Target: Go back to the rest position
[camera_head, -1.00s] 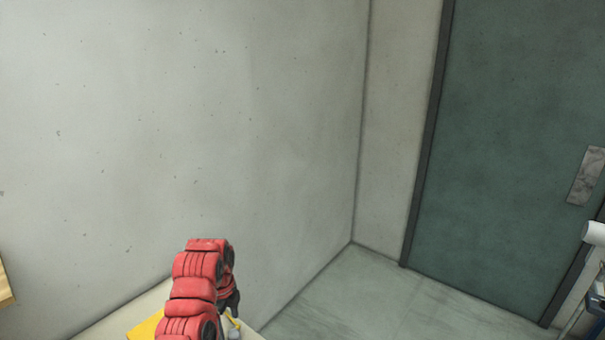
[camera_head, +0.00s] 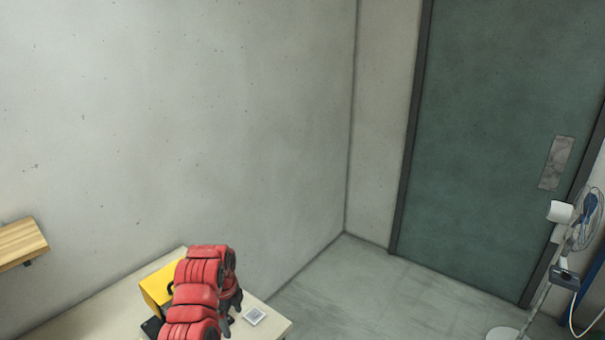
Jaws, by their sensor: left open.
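My left arm, red and segmented, comes up from the bottom edge of the head view, left of centre. My left gripper (camera_head: 231,303) is dark and sits at the arm's far end, over the table (camera_head: 90,322). It is open, and it is partly hidden behind the red arm links. I see nothing between its fingers. My right gripper does not show in this view.
A yellow box (camera_head: 158,285) stands on the table behind my arm. A small white square item (camera_head: 254,316) lies near the table's right corner. A wooden shelf (camera_head: 20,243) is on the left wall. A fan (camera_head: 583,217) stands by the green door (camera_head: 490,130). The floor between is clear.

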